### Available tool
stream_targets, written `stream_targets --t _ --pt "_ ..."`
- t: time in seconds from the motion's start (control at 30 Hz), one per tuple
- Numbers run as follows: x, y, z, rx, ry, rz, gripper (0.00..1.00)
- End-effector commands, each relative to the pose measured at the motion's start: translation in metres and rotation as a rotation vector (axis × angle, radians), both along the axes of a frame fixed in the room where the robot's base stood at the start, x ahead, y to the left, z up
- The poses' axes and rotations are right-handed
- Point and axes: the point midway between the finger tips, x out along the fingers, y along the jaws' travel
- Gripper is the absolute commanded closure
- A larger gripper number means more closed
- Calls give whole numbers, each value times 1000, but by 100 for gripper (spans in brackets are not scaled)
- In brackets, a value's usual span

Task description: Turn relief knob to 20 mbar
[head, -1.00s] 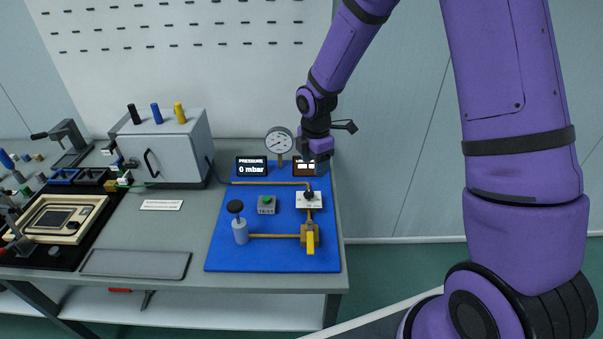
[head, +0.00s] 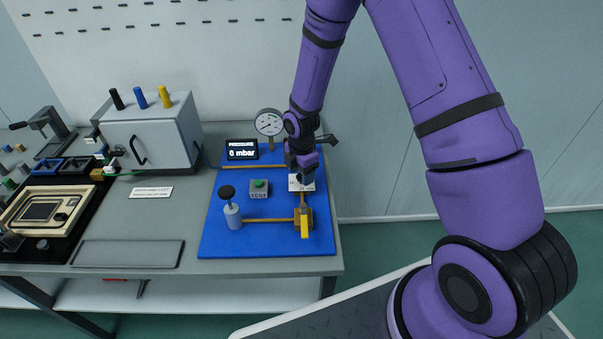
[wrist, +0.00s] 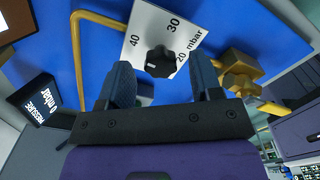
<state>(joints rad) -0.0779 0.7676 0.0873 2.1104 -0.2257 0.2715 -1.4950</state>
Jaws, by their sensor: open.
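The relief knob (wrist: 160,62) is a black knob on a white dial plate (wrist: 145,22) marked 20, 30, 40 and mbar in the wrist view. A small pale mark on the knob lies on the side toward the 40. My gripper (wrist: 165,80) is open, with one dark finger on each side below the knob; I cannot tell whether either touches it. In the head view my gripper (head: 303,176) is over the dial plate (head: 296,187) and hides the knob. The pressure display (head: 242,150) reads 0 mbar.
The blue board (head: 270,243) also holds a gauge (head: 269,122), a green button box (head: 259,188), a black-topped grey valve (head: 231,210) and a yellow-handled brass valve (head: 304,225). Brass pipe (wrist: 78,60) runs beside the dial. A grey cabinet (head: 150,140) stands left.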

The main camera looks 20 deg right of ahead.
Motion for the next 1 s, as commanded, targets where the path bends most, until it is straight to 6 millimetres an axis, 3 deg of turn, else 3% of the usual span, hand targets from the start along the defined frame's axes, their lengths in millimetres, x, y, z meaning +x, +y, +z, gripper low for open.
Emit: stream_targets --t 0.37,0.6,1.0 --pt "0 -1 -6 -1 1 -1 41" --pt "0 0 -5 0 1 -1 90" --pt "0 0 -5 -1 0 -69 90"
